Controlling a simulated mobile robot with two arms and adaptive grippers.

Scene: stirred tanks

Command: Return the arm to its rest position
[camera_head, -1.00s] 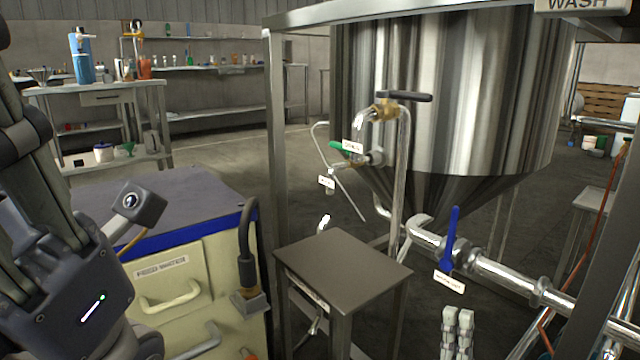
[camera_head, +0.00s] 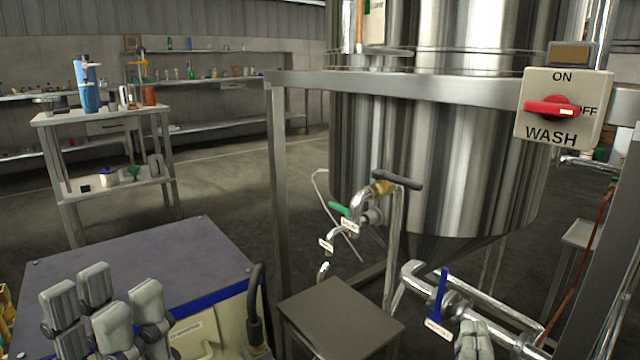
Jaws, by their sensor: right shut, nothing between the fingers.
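My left gripper (camera_head: 104,302) shows at the lower left, in front of the blue-edged cabinet. Its grey fingers point up and stand apart, with nothing seen between them. The rest of that arm is mostly below the picture. My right gripper (camera_head: 473,340) shows at the bottom edge, right of the small metal table. Its fingers are together and empty, and they appear near the blue-handled valve (camera_head: 439,298) on the tank's outlet pipe. I cannot tell whether they touch the pipe.
The steel tank (camera_head: 430,150) stands in a metal frame, with a red-knobbed wash switch box (camera_head: 562,108) at upper right. A small metal table (camera_head: 340,318) and the cabinet (camera_head: 130,262) stand in front. A bench (camera_head: 110,118) is at back left, with open floor between.

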